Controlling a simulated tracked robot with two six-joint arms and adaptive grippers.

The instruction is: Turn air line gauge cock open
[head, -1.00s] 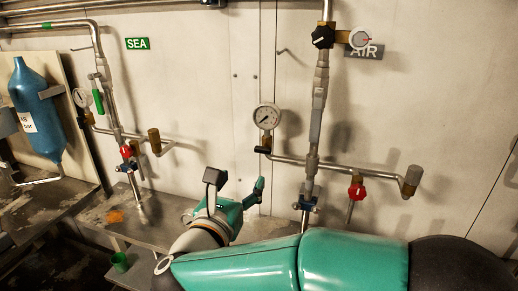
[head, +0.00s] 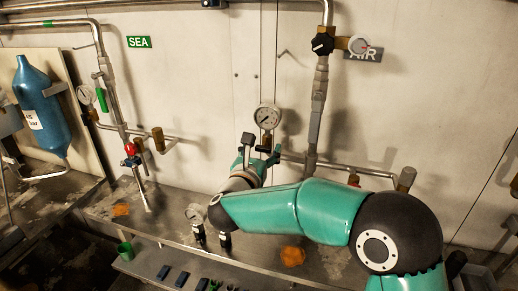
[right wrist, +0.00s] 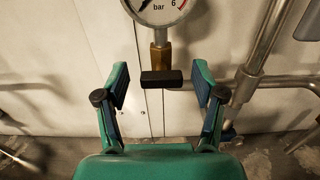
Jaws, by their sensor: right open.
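The air line gauge (head: 267,117) is a round white dial on the wall pipework, left of the vertical air pipe. In the right wrist view its lower dial (right wrist: 157,8) shows at the top edge. Below it a brass stem (right wrist: 161,57) leads to the cock's black bar handle (right wrist: 161,78), which lies level across the stem. My right gripper (head: 262,148) is open just below the gauge. In the right wrist view its fingers stand to the left and right of the handle, with a gap on each side. My left gripper is not in view.
A horizontal pipe (right wrist: 290,79) runs right of my right gripper to the vertical air pipe (head: 316,110). A black knob (head: 322,43) sits higher, by the AIR label. A small gauge (head: 194,212) and an orange patch (head: 292,256) are by the bench below my arm.

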